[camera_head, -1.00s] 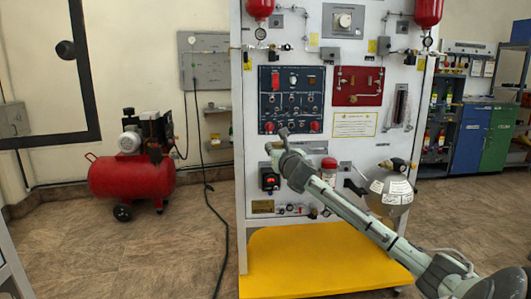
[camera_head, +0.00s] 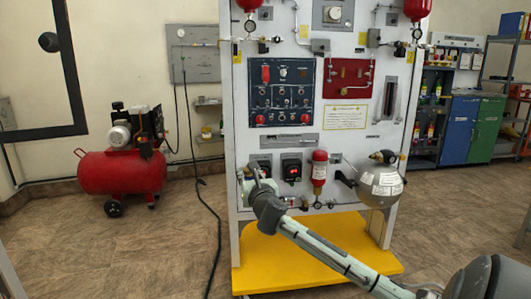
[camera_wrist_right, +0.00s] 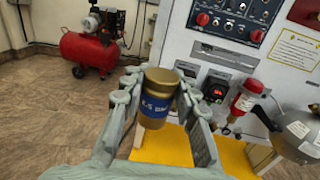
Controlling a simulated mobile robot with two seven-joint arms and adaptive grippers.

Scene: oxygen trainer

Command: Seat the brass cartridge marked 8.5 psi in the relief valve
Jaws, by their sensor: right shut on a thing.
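A brass cartridge (camera_wrist_right: 156,98) with a blue lettered band stands nearly upright, slightly tilted, in the right wrist view. The band's marking is partly blurred, so I cannot read it for certain. My right gripper (camera_wrist_right: 161,78) is shut on it, one finger on each side. In the head view my right gripper (camera_head: 257,180) is in front of the lower left part of the white trainer panel (camera_head: 300,141); the cartridge is hard to make out there. I cannot tell which fitting is the relief valve. My left gripper is not in view.
A red-lit black box (camera_head: 292,169), a red cylinder (camera_head: 319,171) and a grey sphere (camera_head: 381,184) are on the lower panel. A yellow base (camera_head: 320,250) juts out below.

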